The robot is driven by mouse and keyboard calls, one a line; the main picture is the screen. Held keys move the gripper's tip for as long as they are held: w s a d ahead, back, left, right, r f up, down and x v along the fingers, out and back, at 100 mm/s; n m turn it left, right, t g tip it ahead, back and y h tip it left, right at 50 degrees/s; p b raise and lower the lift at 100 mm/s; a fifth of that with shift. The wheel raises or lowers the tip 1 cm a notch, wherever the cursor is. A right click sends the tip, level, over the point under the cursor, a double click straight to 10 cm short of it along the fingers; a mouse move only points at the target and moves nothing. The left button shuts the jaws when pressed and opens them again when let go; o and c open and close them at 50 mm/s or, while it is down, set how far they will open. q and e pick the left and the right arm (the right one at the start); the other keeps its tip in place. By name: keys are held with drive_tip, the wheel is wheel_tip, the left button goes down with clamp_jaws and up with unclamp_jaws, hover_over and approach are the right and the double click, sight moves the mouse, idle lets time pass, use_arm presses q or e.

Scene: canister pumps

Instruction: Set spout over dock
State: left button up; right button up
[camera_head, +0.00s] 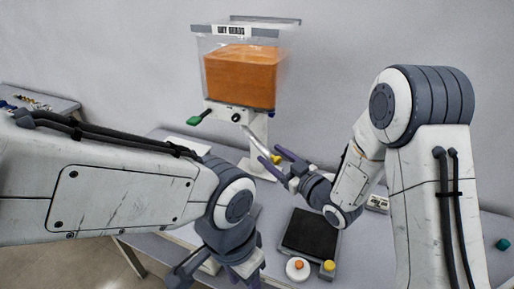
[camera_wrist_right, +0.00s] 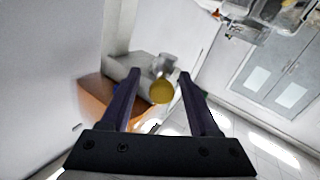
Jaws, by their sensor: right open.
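The silver spout (camera_head: 256,142) with a yellow tip (camera_head: 276,159) slants down to the right from the canister stand. My right gripper (camera_head: 269,158) is open, with its purple fingers around or close to the yellow tip. In the right wrist view, the yellow tip (camera_wrist_right: 162,92) shows between the two open fingers (camera_wrist_right: 155,85); I cannot tell if they touch it. My left gripper (camera_head: 215,272) is low at the bottom of the head view, partly cut off, and its opening is unclear. I cannot tell which thing is the dock.
A clear canister (camera_head: 240,80) of orange material stands at the back, with a green handle (camera_head: 194,120). A black-topped plate (camera_head: 310,233), a yellow button (camera_head: 329,265) and a white disc with an orange knob (camera_head: 298,268) are on the table. My left arm hides the table's left part.

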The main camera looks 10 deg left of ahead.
drive_tip(key=shift+x, duration=0.85)
clamp_jaws()
idle(0.8)
